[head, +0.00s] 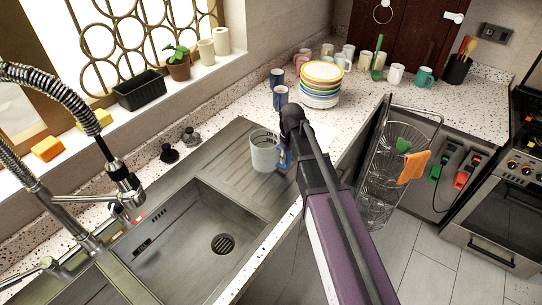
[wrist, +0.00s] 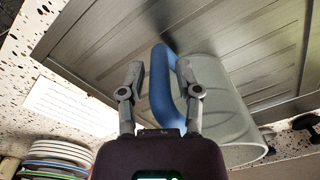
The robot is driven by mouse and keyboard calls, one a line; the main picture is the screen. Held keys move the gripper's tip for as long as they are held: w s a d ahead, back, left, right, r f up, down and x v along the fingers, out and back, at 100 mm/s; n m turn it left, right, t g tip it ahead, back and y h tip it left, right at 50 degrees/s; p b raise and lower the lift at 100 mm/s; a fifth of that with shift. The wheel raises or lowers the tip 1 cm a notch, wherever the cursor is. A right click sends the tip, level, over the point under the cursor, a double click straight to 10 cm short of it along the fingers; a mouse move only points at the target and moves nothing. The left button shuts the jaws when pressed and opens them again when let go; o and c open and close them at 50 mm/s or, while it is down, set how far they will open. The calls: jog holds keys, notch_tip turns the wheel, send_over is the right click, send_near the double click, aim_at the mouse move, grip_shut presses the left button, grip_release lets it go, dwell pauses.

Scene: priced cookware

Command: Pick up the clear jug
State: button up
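The clear jug (head: 264,152) stands on the ribbed drainboard to the right of the sink basin in the head view. It looks pale and see-through, with a blue handle on its right side. In the wrist view the jug (wrist: 232,110) fills the right side, with its blue handle (wrist: 160,88) in the middle. My gripper (wrist: 158,75) is open, with one finger on each side of the handle. The right finger is between the handle and the jug body; a gap shows between the left finger and the handle. In the head view my arm mostly hides the gripper.
A stack of coloured plates (head: 321,88) and blue mugs (head: 280,97) stand behind the jug. The sink basin (head: 190,240) is to the left, with a tall spring faucet (head: 125,180). A wire rack (head: 385,165) stands right of my arm. Two dark knobs (head: 169,153) sit behind the sink.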

grip_shut()
jog(key=shift+r, duration=0.2)
notch_tip(320, 180, up, 3)
jog(key=p, duration=0.3)
jog(key=s+a+r+p, duration=0.1)
jog(key=s+a+p, duration=0.1)
jog(key=s, duration=1.4)
jog(key=shift+r, duration=0.3)
dwell(0.4)
